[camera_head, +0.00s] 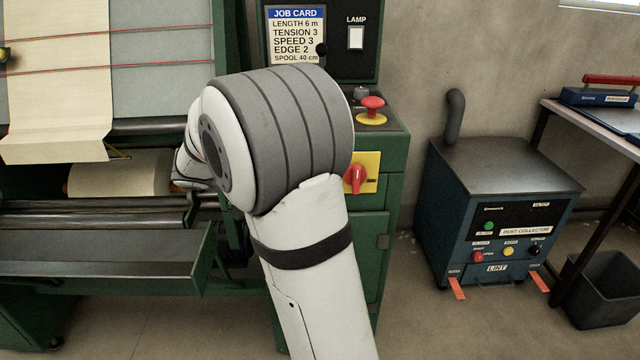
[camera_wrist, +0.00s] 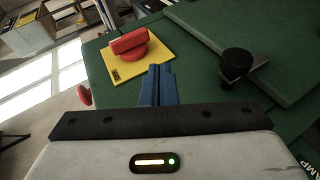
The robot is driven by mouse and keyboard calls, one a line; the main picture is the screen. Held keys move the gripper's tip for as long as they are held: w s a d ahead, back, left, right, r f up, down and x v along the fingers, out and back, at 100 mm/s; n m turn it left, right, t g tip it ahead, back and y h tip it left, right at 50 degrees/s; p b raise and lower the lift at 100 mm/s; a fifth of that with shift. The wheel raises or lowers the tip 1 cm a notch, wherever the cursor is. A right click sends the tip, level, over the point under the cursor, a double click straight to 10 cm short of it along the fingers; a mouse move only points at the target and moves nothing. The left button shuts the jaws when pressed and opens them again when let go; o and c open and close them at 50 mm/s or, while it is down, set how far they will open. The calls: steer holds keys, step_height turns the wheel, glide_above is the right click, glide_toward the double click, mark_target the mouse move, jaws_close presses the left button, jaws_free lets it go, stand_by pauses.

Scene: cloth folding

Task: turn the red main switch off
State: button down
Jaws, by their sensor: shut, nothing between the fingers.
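The red main switch (camera_head: 356,178) sits on a yellow plate (camera_head: 371,160) on the green cabinet, right of my arm in the head view. In the wrist view the red switch (camera_wrist: 130,43) is a bar-shaped handle on a round base, on the same yellow plate (camera_wrist: 160,58). My gripper (camera_wrist: 157,70) shows there as blue fingers, shut and empty. Its tips appear close to the plate's lower edge, below and right of the handle, with a visible gap to the handle. In the head view my arm hides the gripper. Any contact with the plate cannot be told.
A red mushroom button (camera_head: 372,104) stands on the cabinet top above the switch. A black knob (camera_wrist: 236,64) sticks out right of the fingers in the wrist view. A dust collector (camera_head: 505,205) stands right of the cabinet, with floor between them.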

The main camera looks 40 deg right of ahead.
steer(key=v, duration=0.4)
steer(key=shift+w+a+f, duration=0.1)
steer(key=shift+w+a, duration=0.05)
steer(key=s+a+r+n+t+y+p, duration=0.2)
steer(key=s+a+r+y+p, duration=0.4)
steer(key=s+p, duration=0.3)
steer(key=s+a+r+n+t+y+p, duration=0.3)
steer(key=s+a+r+y+p, duration=0.3)
steer(key=s+p, duration=0.3)
steer(key=a+r+p, duration=0.1)
steer(key=p, duration=0.2)
steer(key=shift+r+t+y, duration=0.3)
steer(key=shift+r+y, duration=0.1)
steer(key=shift+d, duration=0.1)
